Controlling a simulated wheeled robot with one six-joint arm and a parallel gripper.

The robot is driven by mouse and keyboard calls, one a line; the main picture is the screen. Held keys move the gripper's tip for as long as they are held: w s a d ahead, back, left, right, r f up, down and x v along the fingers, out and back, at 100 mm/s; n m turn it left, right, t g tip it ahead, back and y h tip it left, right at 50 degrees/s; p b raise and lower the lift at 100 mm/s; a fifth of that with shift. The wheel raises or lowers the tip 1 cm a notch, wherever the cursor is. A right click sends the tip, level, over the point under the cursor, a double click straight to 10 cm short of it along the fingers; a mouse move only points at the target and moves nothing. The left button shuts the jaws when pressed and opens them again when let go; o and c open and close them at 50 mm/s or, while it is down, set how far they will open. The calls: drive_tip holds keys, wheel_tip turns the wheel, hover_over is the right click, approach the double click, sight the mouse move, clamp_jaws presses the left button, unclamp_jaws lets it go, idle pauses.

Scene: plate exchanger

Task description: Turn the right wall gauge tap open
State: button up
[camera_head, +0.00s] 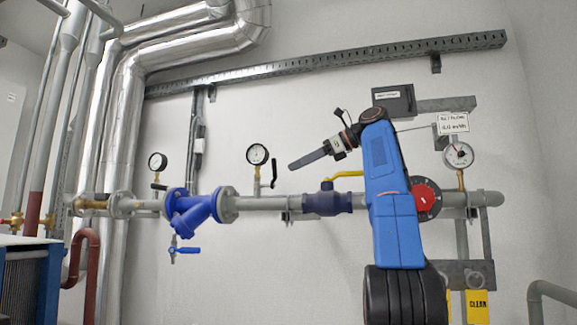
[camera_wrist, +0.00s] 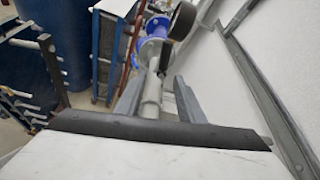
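Three round gauges show in the head view: a left gauge (camera_head: 157,162), a middle gauge (camera_head: 257,155) and a right gauge (camera_head: 459,155) on a brass stem. A dark tap lever (camera_head: 274,172) stands upright beside the middle gauge's stem. My gripper (camera_head: 292,166) points left, its tip just right of that lever in the picture; the depth gap is unclear. In the wrist view my gripper (camera_wrist: 158,86) has its fingers apart with nothing held. The dark middle gauge (camera_wrist: 183,19) shows beyond the fingertips. My arm hides part of the wall near the right gauge; its tap handle is not clear.
A horizontal grey pipe (camera_head: 262,203) runs below, with a blue strainer (camera_head: 196,208), a yellow-handled valve (camera_head: 327,202) and a red dial (camera_head: 424,199). A metal cable tray (camera_head: 330,62) crosses the wall above. The wall between tray and pipe is mostly free.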

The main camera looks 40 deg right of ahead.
drive_tip(key=shift+s+d, duration=0.55)
drive_tip(key=shift+s, duration=0.35)
drive_tip(key=shift+s+d, duration=0.55)
drive_tip(key=shift+s, duration=0.3)
